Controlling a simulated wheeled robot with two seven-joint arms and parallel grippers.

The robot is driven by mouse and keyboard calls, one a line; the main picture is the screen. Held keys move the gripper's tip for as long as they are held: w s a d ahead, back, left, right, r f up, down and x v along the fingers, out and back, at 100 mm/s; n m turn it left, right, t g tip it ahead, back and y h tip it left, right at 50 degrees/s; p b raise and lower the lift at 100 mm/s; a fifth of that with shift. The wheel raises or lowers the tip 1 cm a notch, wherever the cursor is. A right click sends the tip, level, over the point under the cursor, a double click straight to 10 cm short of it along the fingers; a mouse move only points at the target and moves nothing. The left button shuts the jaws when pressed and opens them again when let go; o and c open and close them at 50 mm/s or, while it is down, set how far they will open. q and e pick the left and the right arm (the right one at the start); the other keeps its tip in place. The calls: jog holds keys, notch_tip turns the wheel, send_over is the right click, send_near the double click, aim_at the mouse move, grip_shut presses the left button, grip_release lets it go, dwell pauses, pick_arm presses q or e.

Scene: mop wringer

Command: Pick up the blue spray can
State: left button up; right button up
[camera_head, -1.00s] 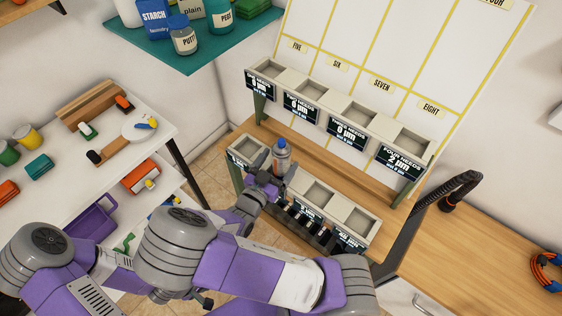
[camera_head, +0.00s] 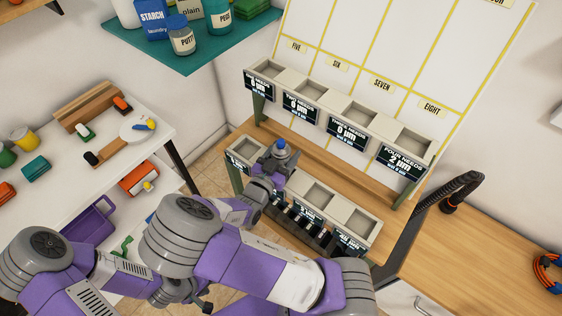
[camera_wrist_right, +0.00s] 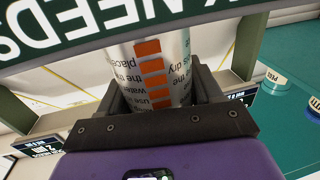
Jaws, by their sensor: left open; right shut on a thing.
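The blue spray can (camera_head: 281,150) is in my right gripper (camera_head: 273,165), over the lower row of bins at its left part. Only a blue and grey part of it shows above the gripper in the head view. In the right wrist view the can (camera_wrist_right: 158,72) has a white, printed label with orange squares, and sits between both fingers of my right gripper (camera_wrist_right: 160,95). A dark sign cuts off its far end. My left gripper (camera_head: 206,306) is open and empty low in the head view, largely hidden by arm links.
The upper bin row (camera_head: 340,112) stands just behind and above my right gripper. More lower bins (camera_head: 313,194) lie to its right. A white table (camera_head: 60,190) with small items is at the left, a teal shelf (camera_head: 190,62) above. A wooden bench (camera_head: 490,245) has clear room at the right.

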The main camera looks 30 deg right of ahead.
notch_tip(320, 180, up, 10)
jog(key=p, duration=0.4)
jog(key=o, duration=0.7)
jog(key=c, duration=0.5)
jog(key=shift+c, duration=0.2)
